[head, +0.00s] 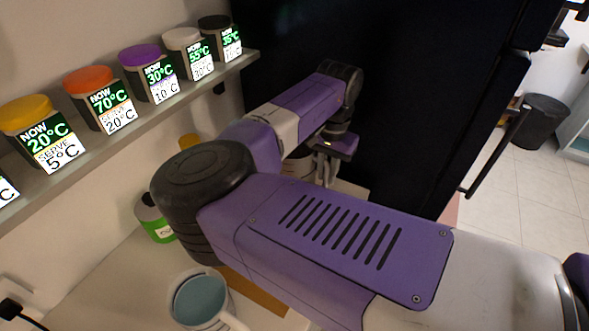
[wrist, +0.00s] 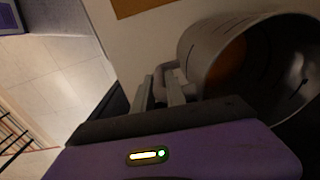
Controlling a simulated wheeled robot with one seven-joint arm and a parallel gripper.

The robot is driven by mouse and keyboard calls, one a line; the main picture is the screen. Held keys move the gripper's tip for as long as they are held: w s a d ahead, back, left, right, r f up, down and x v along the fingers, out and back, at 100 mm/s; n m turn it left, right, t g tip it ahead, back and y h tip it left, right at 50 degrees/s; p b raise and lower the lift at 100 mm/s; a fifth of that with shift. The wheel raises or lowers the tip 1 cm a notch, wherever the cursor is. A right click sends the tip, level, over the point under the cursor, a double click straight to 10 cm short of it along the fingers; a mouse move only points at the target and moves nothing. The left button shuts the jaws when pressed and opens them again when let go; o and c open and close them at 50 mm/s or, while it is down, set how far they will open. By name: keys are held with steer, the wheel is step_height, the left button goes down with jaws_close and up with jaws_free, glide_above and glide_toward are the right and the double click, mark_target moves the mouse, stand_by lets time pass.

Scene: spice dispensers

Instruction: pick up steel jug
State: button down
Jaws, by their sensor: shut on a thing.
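The steel jug (wrist: 285,62) is a grey metal cylinder at the right of the wrist view, its open mouth toward the camera. An orange-brown tint shows on its inside. My gripper (wrist: 163,90) is shut on the jug's handle, which shows between and just beyond the fingers at the jug's left side. In the head view my gripper (head: 325,168) is at the far end of my arm, by the dark cabinet. A small pale part beside it may be the jug, mostly hidden by my arm.
A shelf (head: 135,121) with several lidded spice dispensers runs along the left wall. Below it, a light counter (head: 95,285) holds a white mug (head: 196,318) and a green-labelled jar (head: 157,224). A tall dark cabinet (head: 400,80) stands behind my arm. A black bin (head: 541,122) is at right.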

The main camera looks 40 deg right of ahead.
steer(key=shift+w+r, duration=0.1)
steer(key=shift+r, duration=0.15)
stand_by(0.4)
